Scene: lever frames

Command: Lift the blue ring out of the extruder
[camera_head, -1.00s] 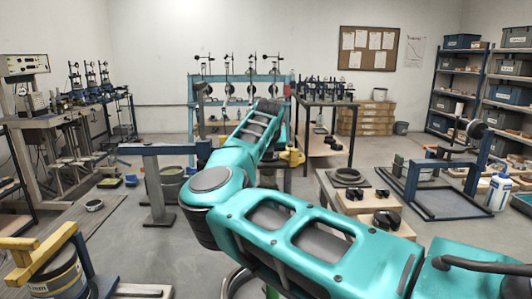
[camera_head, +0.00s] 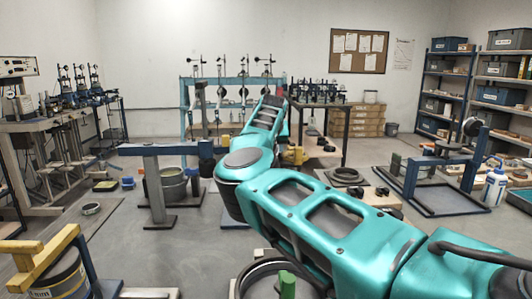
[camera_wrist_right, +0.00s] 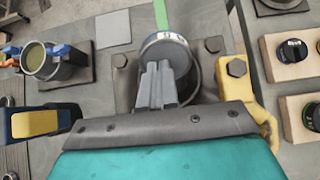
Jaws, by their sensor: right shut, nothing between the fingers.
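My right gripper (camera_wrist_right: 157,70) shows in the right wrist view with its grey fingers together and nothing between them. Beyond the fingertips is a round grey-blue part (camera_wrist_right: 163,46) with a white printed label, on a dark bolted plate (camera_wrist_right: 207,88). The fingers overlap its lower side in the picture; I cannot tell whether they touch it. I cannot tell for sure whether this part is the blue ring or the extruder. In the head view my teal right arm reaches away from the right, and its fingertips cannot be made out. My left gripper is not in view.
A yellow hooked part (camera_wrist_right: 262,115) and a large bolt (camera_wrist_right: 237,67) stand close to the right gripper's right side. A pot with yellowish contents (camera_wrist_right: 40,60) is at left. In the head view a blue-grey stand (camera_head: 157,185) is left of my arm. Open floor lies at centre left.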

